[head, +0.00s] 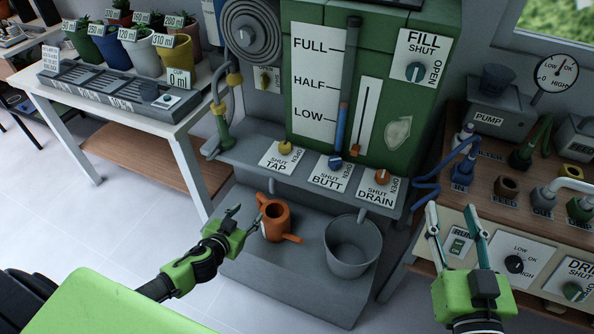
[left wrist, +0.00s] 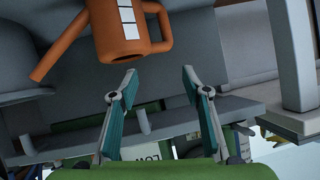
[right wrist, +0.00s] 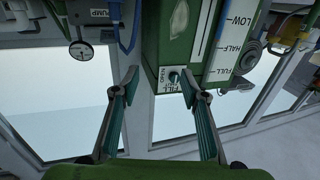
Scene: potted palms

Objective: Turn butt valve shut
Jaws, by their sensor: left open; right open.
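The butt valve (head: 335,162) is a blue knob on the grey ledge below the green water butt (head: 400,120). Its plate (head: 330,178) reads SHUT, BUTT and OPEN; I cannot tell which word the knob points to. The yellow tap knob (head: 285,147) is left of it and the orange drain knob (head: 382,177) right. My left gripper (head: 246,216) is open and empty, low and left of the valve, close to the orange watering can (head: 276,224). My right gripper (head: 451,208) is open and empty, right of the valve, in front of the bench.
A grey bucket (head: 352,250) stands beside the can on the lower step. The fill knob (head: 414,71) is high on the butt. A pump bench (head: 500,222) with hoses and controls is at right. A table (head: 120,105) with pots is at left.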

